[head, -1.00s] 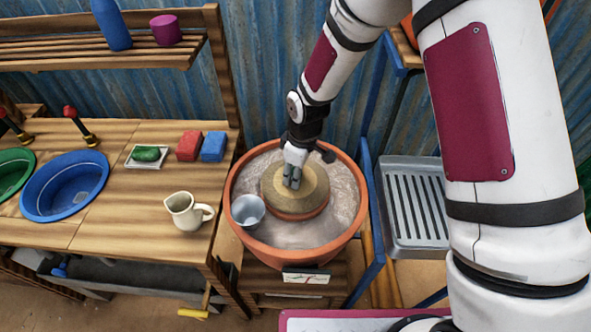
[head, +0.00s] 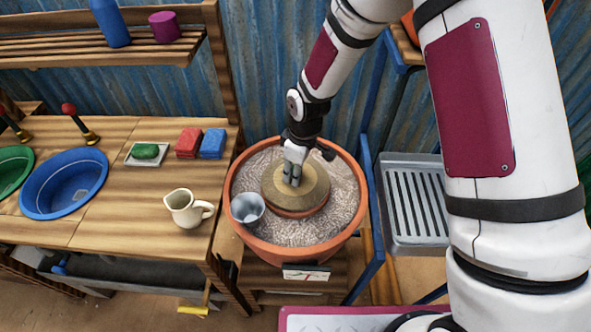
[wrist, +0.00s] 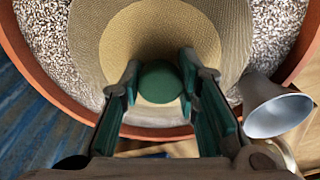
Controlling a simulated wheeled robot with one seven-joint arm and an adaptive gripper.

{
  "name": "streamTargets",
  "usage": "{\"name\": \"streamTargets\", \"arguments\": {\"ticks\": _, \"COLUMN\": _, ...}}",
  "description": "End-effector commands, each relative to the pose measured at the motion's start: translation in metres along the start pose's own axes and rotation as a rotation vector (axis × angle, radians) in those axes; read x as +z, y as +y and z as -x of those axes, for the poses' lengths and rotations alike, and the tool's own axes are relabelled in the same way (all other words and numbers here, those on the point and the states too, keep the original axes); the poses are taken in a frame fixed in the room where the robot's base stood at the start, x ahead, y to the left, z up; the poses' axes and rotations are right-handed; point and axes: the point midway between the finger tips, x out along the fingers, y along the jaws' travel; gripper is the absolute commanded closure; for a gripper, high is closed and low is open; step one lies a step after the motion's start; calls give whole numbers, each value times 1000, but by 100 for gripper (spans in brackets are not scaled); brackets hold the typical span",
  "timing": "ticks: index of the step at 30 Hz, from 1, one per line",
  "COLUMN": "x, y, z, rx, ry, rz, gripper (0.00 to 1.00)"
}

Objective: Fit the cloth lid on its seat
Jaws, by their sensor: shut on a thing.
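The cloth lid (head: 316,187) is a round tan disc with a paler middle. It lies over the inner clay pot (head: 298,213), whose reddish rim shows below its front edge in the head view. My gripper (head: 292,177) comes down from above onto the lid's middle. In the wrist view the lid (wrist: 88,45) fills the centre, and my gripper's fingers (wrist: 160,80) close around its green knob (wrist: 159,82). The lid hides the inner pot's opening. I cannot tell whether the lid touches the rim all round.
A large clay pot (head: 235,187) filled with pale grains (head: 345,185) surrounds the inner pot. A grey metal cup (head: 248,209) stands in the grains at the left, close to the lid. A cream jug (head: 184,211) stands on the counter; a slatted metal tray (head: 412,240) is at the right.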

Motion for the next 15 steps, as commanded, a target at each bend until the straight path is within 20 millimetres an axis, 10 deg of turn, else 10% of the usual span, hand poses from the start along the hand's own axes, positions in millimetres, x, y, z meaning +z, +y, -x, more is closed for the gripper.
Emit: {"name": "streamTargets", "arguments": {"ticks": 15, "x": 0, "y": 0, "z": -6, "rx": 0, "ry": 0, "rz": 0, "gripper": 100}}
